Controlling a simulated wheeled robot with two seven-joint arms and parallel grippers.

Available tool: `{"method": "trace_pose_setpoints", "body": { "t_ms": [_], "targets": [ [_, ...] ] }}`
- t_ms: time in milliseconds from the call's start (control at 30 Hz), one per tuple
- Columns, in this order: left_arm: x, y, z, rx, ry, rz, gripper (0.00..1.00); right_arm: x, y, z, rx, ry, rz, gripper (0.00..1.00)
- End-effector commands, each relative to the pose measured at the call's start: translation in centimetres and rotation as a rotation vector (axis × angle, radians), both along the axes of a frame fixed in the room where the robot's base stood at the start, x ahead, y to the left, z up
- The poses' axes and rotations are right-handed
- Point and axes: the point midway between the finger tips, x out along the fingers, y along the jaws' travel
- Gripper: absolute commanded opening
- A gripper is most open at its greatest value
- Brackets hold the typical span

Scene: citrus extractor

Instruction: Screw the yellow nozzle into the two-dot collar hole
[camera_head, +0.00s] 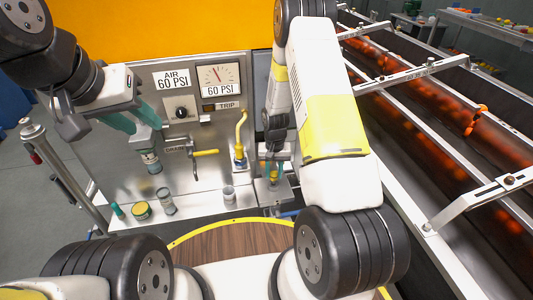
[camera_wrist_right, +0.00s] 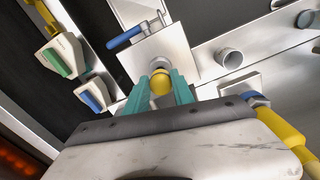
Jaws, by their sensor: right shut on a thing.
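The yellow nozzle (camera_wrist_right: 160,84) sits between the teal fingertips of my right gripper (camera_wrist_right: 162,92) in the right wrist view. The gripper is shut on it. Its far end meets a round metal collar (camera_wrist_right: 158,67) on a steel block; how deep it sits is hidden. No dot marks are legible. In the head view the nozzle (camera_head: 273,175) is a small yellow spot beneath my right gripper (camera_head: 272,165), above the steel block (camera_head: 274,192).
A blue lever (camera_wrist_right: 125,37) is beside the block. A yellow bent pipe (camera_head: 241,134) and yellow valve handle (camera_head: 205,153) project from the panel (camera_head: 185,85). Small cups (camera_head: 229,193) and a yellow-topped tin (camera_head: 141,211) stand on the ledge. A conveyor (camera_head: 430,120) is at right.

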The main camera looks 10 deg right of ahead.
Motion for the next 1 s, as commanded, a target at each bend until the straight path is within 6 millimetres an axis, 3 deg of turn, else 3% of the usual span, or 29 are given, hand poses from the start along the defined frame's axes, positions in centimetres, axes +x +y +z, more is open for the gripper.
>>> {"method": "trace_pose_setpoints", "body": {
  "t_ms": [833, 867, 967, 1000],
  "targets": [
    [0.0, 0.0, 0.0, 0.0, 0.0, 0.0, 0.36, 0.0, 0.0, -2.1, 0.0, 0.0, -0.001, 0.0],
    [0.0, 0.0, 0.0, 0.0, 0.0, 0.0, 0.36, 0.0, 0.0, -2.1, 0.0, 0.0, -0.001, 0.35],
    [0.0, 0.0, 0.0, 0.0, 0.0, 0.0, 0.36, 0.0, 0.0, -2.1, 0.0, 0.0, -0.001, 0.55],
    [0.0, 0.0, 0.0, 0.0, 0.0, 0.0, 0.36, 0.0, 0.0, -2.1, 0.0, 0.0, 0.0, 0.55]
  ]
}}
